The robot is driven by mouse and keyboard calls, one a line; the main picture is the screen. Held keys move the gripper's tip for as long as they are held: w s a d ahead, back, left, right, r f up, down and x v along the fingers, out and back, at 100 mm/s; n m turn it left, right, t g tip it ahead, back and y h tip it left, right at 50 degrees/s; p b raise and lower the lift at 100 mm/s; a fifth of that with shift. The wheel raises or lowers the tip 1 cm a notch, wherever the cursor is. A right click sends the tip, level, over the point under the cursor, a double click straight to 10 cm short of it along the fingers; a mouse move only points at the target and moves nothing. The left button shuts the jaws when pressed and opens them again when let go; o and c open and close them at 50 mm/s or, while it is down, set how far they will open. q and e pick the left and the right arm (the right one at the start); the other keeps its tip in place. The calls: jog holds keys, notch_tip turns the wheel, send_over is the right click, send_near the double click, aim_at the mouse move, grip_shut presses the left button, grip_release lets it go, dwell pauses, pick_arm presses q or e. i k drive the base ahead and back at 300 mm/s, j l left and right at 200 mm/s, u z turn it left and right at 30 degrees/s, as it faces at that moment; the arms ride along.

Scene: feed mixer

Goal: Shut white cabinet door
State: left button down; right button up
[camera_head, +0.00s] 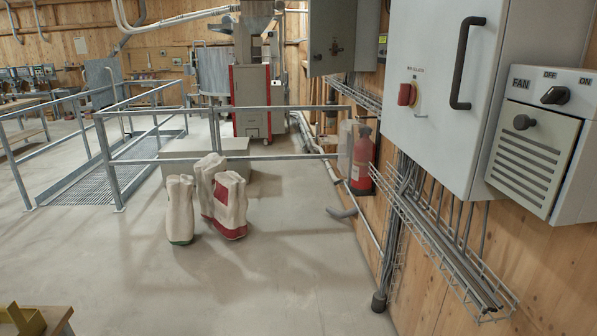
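A large white cabinet (432,75) is mounted on the wooden wall at the upper right, cut off by the top edge. Its front carries a long black vertical handle (462,62) and a red rotary switch (407,94). I cannot tell whether its door is fully flush or slightly ajar. To its right is a smaller white fan box (570,90) with a black dial and a slatted panel (532,160) with a round black knob. Neither of my grippers is in view.
A wire cable tray (440,245) juts out below the cabinet. A red fire extinguisher (361,160) hangs farther along the wall. Filled sacks (220,195) stand mid-floor near metal railings (110,165). A table corner (55,318) shows lower left.

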aim_at(331, 24)
jog(key=i, duration=2.1)
jog(key=i+z, duration=0.15)
jog(key=i, duration=0.35)
jog(key=i+j+z, duration=0.15)
jog(key=i, duration=0.4)
jog(key=i+j+z, duration=0.15)
jog(key=i, duration=0.35)
